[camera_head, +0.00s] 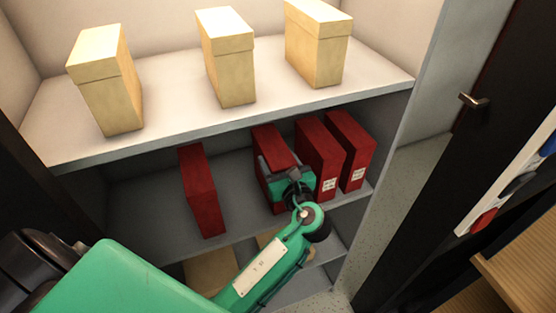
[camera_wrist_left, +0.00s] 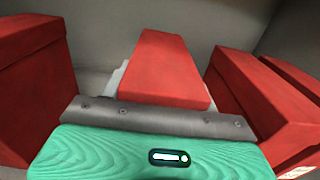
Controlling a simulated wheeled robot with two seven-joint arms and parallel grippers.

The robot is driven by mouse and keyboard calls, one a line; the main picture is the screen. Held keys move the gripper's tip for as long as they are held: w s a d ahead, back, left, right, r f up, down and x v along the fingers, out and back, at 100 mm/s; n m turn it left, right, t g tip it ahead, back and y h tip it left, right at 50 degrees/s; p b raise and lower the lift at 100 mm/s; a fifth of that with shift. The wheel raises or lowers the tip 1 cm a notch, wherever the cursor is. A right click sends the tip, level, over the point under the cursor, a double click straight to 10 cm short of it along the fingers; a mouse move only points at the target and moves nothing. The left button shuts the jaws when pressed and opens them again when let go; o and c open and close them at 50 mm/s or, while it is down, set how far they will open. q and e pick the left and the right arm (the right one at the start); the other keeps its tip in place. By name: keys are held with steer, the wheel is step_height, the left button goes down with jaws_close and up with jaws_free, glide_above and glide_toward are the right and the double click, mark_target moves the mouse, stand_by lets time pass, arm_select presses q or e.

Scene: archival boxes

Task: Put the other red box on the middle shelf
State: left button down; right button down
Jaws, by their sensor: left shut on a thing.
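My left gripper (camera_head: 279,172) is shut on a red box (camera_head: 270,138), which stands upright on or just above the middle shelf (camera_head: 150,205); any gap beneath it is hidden. The held box also shows in the left wrist view (camera_wrist_left: 165,68), between the fingers. Another red box (camera_head: 202,190) stands alone to its left with a clear gap, and it fills the left of the wrist view (camera_wrist_left: 35,80). Two more red boxes (camera_head: 318,152) (camera_head: 350,148) stand close to its right, with white labels low on their fronts. My right gripper is out of view.
The upper shelf (camera_head: 165,140) above carries three cream boxes (camera_head: 107,85) (camera_head: 228,60) (camera_head: 316,45). Tan boxes (camera_head: 210,272) show partly on the lower level. A cabinet side panel (camera_head: 395,140) bounds the right. A dark door with a handle (camera_head: 472,100) stands further right.

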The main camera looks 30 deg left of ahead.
arm_select(q)
steer(key=shift+f, duration=0.1)
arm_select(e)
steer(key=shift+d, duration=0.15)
arm_select(q)
steer(key=c, duration=0.6)
jaws_free()
steer(key=shift+o, duration=1)
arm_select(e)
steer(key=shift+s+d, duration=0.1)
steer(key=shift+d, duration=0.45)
arm_select(q)
steer(key=b+v, duration=0.3)
steer(key=v, duration=0.9)
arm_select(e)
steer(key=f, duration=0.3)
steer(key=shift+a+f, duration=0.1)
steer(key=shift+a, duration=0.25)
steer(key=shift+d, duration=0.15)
arm_select(q)
steer(key=shift+d, duration=0.1)
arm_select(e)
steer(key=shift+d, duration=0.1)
